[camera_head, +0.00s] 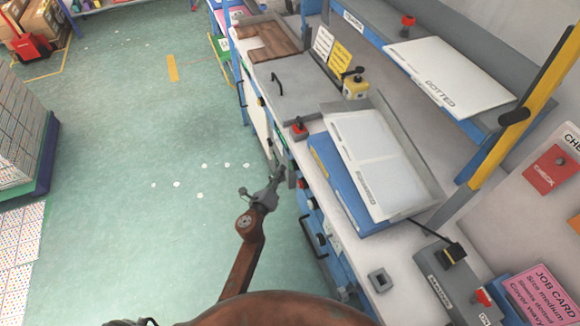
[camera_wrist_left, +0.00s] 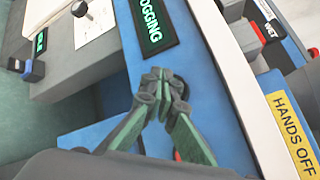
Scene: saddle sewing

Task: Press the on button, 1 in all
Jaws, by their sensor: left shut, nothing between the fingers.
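My left gripper (camera_head: 280,172) is shut and empty in the head view, at the front edge of the workbench, above the floor side. In the left wrist view its fingertips (camera_wrist_left: 160,82) meet just below a black sign with green letters (camera_wrist_left: 152,22), partly cut off, reading "OGGING". A dark knob (camera_wrist_left: 80,9) and a black knob (camera_wrist_left: 15,65) show at upper left, near a small green-lit label (camera_wrist_left: 41,41). A red button (camera_head: 299,125) stands on the bench edge beyond the gripper. I cannot tell which control is the on button.
A blue-based machine with white panels (camera_head: 375,160) stands right of the gripper. A grey box with a black knob (camera_head: 440,275) is at lower right.

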